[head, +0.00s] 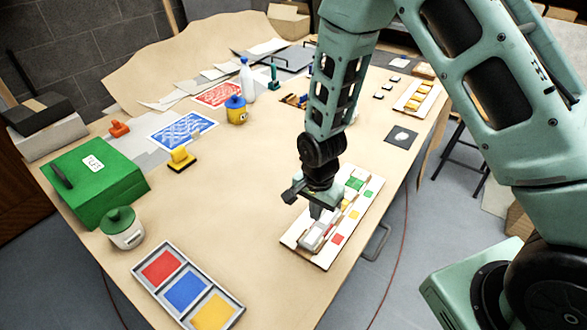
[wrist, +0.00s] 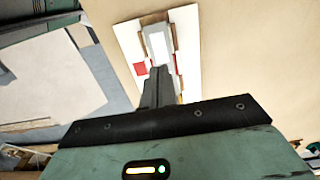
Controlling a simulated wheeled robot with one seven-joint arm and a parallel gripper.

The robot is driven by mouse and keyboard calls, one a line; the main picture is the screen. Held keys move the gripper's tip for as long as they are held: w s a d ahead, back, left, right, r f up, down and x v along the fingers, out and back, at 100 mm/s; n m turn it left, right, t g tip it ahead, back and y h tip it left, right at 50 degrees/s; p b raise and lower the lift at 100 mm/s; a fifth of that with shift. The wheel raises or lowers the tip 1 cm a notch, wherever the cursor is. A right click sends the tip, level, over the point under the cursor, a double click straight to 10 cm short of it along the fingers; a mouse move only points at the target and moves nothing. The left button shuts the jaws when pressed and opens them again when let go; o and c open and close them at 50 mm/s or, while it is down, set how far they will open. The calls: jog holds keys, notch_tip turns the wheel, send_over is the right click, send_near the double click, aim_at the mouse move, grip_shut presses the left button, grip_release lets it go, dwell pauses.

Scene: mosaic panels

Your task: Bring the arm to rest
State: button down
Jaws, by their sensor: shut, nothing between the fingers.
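My gripper (head: 316,211) is at the near end of a white mosaic panel (head: 317,262) with coloured squares, low over it. The fingers are together and hold nothing. In the wrist view my gripper (wrist: 158,72) points at the panel (wrist: 128,36), where a pale grey block (wrist: 157,44) lies in a slot just beyond the fingertips. Whether the fingertips touch the block cannot be told. My arm reaches in from the upper right in the head view and covers part of the table behind the panel.
A tray with red, blue and yellow compartments (head: 149,297) lies at the table's front. A green box (head: 97,186), a green-lidded jar (head: 125,228), a yellow-handled stamp (head: 181,159), a yellow pot (head: 236,110) and a white bottle (head: 246,80) stand further left. The table's middle is clear.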

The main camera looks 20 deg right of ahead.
jog(key=s+a+r+n+y+b, duration=0.1)
jog(key=s+a+r+n+b, duration=0.6)
jog(key=s+r+n, duration=0.15)
jog(key=s+r+n+b, duration=0.2)
jog(key=s+n+b, duration=0.3)
jog(key=s+n, duration=0.5)
jog(key=shift+s+d+r, duration=0.3)
jog(key=shift+s+d, duration=0.05)
jog(key=shift+s, duration=0.45)
jog(key=shift+w, duration=0.1)
